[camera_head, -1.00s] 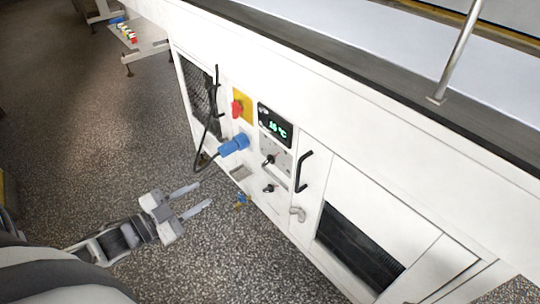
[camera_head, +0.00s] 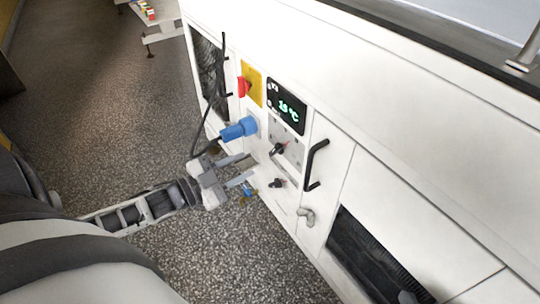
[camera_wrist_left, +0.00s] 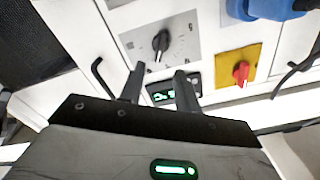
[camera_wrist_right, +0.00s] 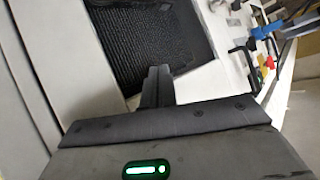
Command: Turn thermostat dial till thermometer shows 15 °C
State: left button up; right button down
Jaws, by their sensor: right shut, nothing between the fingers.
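The thermostat dial (camera_head: 278,149) is a black pointer knob on a grey scale plate on the white machine front. It also shows in the left wrist view (camera_wrist_left: 161,41), above my fingertips. The thermometer display (camera_head: 287,107) is black with green digits above the dial and appears to read 15 °C; the digits are small. It also shows in the left wrist view (camera_wrist_left: 172,92), partly hidden by a finger. My left gripper (camera_head: 246,168) is open and empty, short of the panel and left of the dial. My right gripper (camera_wrist_right: 157,72) is shut and empty, near a dark mesh vent.
A red switch on a yellow plate (camera_head: 255,80) and a blue plug (camera_head: 238,130) with a black cable sit left of the dial. A smaller black knob (camera_head: 277,183) is below it. A black door handle (camera_head: 315,165) sticks out to its right. Open floor lies left.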

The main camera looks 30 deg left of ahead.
aim_at(273, 152)
pick_arm(q)
jog(key=b+x, duration=0.1)
jog(key=x, duration=0.6)
jog(key=shift+w+d+b, duration=0.15)
jog(key=shift+w+b, duration=0.2)
jog(key=shift+w+d, duration=0.25)
jog(key=shift+w, duration=0.25)
pick_arm(e)
jog(key=shift+a+r+t+y, duration=0.15)
jog(key=shift+r+t, duration=0.2)
jog(key=shift+r, duration=0.2)
jog(key=shift+a+r+t+y, duration=0.15)
jog(key=shift+r+t, duration=0.2)
jog(key=shift+r, duration=0.15)
pick_arm(q)
jog(key=c, duration=0.6)
pick_arm(e)
jog(key=shift+f, duration=0.1)
